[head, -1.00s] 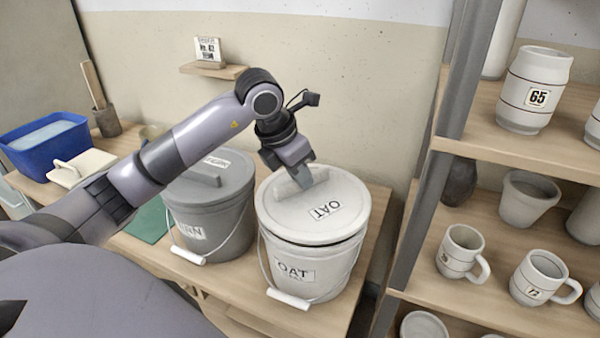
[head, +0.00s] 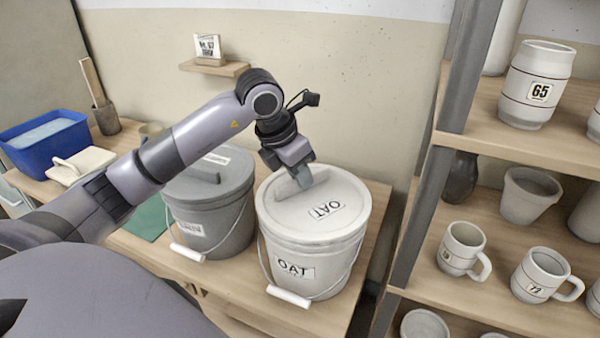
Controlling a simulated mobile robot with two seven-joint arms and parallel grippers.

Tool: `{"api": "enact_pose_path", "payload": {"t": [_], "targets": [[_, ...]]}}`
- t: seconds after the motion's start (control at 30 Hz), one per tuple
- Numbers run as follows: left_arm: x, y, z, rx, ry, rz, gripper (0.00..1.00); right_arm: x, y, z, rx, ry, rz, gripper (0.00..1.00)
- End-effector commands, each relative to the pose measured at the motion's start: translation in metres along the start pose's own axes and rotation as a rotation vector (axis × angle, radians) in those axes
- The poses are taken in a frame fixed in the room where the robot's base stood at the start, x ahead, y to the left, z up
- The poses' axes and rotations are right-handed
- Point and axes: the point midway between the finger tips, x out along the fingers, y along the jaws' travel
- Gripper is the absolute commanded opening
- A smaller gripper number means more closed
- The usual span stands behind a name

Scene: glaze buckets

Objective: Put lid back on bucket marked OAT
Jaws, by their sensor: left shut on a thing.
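The white bucket marked OAT (head: 325,278) stands on the wooden table, its wire handle hanging at the front. Its white lid (head: 335,225), also labelled OAT, lies on the bucket's top and looks level, with no dark gap showing at the front rim. My left gripper (head: 303,181) is above the lid and shut on the lid's bar handle. The fingers hide part of that handle. The lid's far rim is partly hidden by the gripper. My right gripper is not in view.
A grey lidded bucket (head: 212,225) stands close on the left. A shelf unit with mugs (head: 461,250) and a jar marked 65 (head: 535,88) rises on the right. A blue tub (head: 48,145) and a white lidded slab (head: 82,166) are at the left.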

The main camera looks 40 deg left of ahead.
Motion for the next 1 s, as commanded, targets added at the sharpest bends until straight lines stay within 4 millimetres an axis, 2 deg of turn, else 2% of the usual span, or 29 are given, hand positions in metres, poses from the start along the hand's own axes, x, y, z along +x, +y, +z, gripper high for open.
{"api": "enact_pose_path", "payload": {"t": [0.97,1.0], "targets": [[0.0024,0.0003,-0.0011,-0.001,-0.001,0.0,0.0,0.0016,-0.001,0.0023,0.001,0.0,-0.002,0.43],[0.0024,0.0003,-0.0011,-0.001,-0.001,0.0,0.23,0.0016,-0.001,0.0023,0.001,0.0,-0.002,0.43]]}}
